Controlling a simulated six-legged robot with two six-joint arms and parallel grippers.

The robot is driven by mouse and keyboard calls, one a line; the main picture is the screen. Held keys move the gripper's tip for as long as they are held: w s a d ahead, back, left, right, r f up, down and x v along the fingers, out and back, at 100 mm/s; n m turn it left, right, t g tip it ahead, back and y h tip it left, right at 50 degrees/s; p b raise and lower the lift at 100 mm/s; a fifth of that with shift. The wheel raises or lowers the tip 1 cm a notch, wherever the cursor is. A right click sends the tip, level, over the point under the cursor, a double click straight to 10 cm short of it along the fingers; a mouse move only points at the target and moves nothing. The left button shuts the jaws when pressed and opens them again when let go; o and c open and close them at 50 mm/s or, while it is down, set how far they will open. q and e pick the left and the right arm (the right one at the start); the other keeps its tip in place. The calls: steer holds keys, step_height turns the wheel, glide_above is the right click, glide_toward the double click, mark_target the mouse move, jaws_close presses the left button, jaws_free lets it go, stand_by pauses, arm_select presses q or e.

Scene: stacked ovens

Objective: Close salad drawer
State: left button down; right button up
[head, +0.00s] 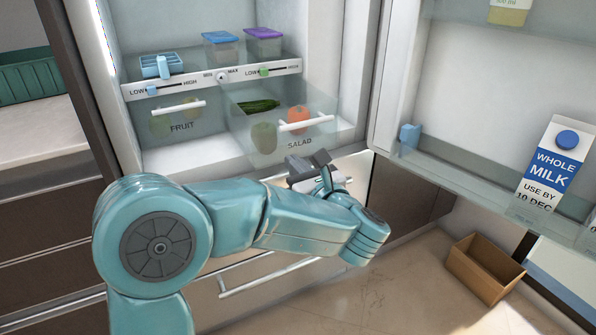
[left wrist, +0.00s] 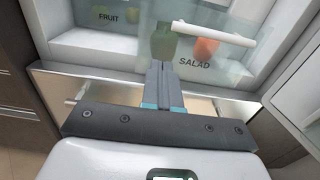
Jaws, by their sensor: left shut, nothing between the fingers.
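The salad drawer (head: 285,135) is a clear bin labelled SALAD in the open fridge, pulled out past the fruit drawer (head: 175,120) on its left. It holds a cucumber, a green pepper and a red vegetable. Its white bar handle (head: 306,123) runs across the front; the handle also shows at the top of the left wrist view (left wrist: 215,34). My left gripper (head: 318,158) is shut and empty, just below the drawer front. In the left wrist view the closed fingers (left wrist: 162,68) point at the lower part of the drawer front; contact cannot be told. My right gripper is not in view.
The fridge door (head: 480,110) stands open at right, with a milk carton (head: 545,165) on its shelf. A cardboard box (head: 483,268) lies on the floor. A lower drawer with a bar handle (head: 270,275) is below. Containers (head: 221,48) stand on the shelf above.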

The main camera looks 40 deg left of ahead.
mark_target(270, 138)
arm_select(q)
steer(key=x, duration=1)
steer(key=shift+w+b, duration=0.1)
steer(key=shift+b, duration=0.3)
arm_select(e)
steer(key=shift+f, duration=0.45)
arm_select(q)
steer(key=shift+a, duration=0.1)
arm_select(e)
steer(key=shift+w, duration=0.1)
